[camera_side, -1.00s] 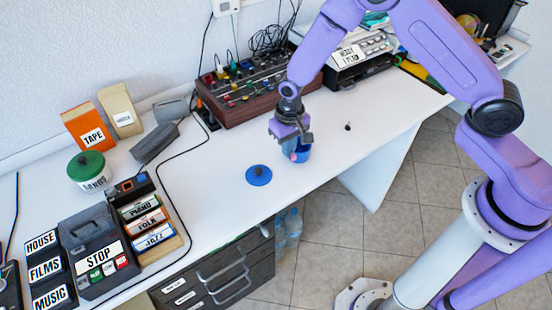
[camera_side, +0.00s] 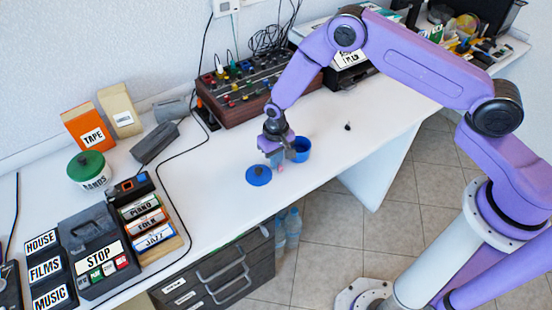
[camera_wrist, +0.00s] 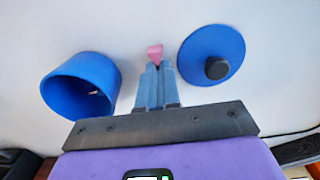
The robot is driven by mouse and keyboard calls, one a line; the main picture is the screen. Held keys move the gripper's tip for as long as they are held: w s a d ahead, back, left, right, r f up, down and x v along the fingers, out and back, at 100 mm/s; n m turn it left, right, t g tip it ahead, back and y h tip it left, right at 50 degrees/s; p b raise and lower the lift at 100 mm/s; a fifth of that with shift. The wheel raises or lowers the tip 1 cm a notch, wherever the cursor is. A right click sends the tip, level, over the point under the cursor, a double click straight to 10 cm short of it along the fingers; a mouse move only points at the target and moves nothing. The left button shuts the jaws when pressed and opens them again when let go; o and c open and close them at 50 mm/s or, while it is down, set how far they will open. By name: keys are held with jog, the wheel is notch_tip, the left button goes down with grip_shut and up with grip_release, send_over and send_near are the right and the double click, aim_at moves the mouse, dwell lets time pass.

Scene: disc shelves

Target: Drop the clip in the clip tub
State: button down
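The pink clip (camera_wrist: 154,53) is pinched between the tips of my gripper (camera_wrist: 155,68) in the wrist view. In the side view it is a small pink spot (camera_side: 280,169) just below my gripper (camera_side: 277,161). The clip tub is an open blue tub (camera_wrist: 62,97) left of the fingers in the wrist view; a small pale thing shows inside it. In the side view the tub (camera_side: 301,154) stands just right of my gripper, partly behind it. The blue lid (camera_wrist: 204,48) with a black knob lies on the table on the other side; it also shows in the side view (camera_side: 258,179).
A mixer (camera_side: 258,88) with knobs stands at the back. A green-lidded tub (camera_side: 88,172), labelled boxes (camera_side: 92,128) and cassette cases (camera_side: 148,222) are to the left. A small black knob-like thing (camera_side: 348,127) lies right of the tub. The white table around the lid is clear.

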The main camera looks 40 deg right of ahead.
jog(key=c, duration=1.8)
grip_release()
jog(key=shift+f, duration=0.15)
jog(key=o, duration=0.4)
jog(key=shift+o, duration=0.2)
notch_tip(320, 180, up, 12)
jog(key=shift+r, duration=0.2)
jog(key=shift+s+r, duration=0.1)
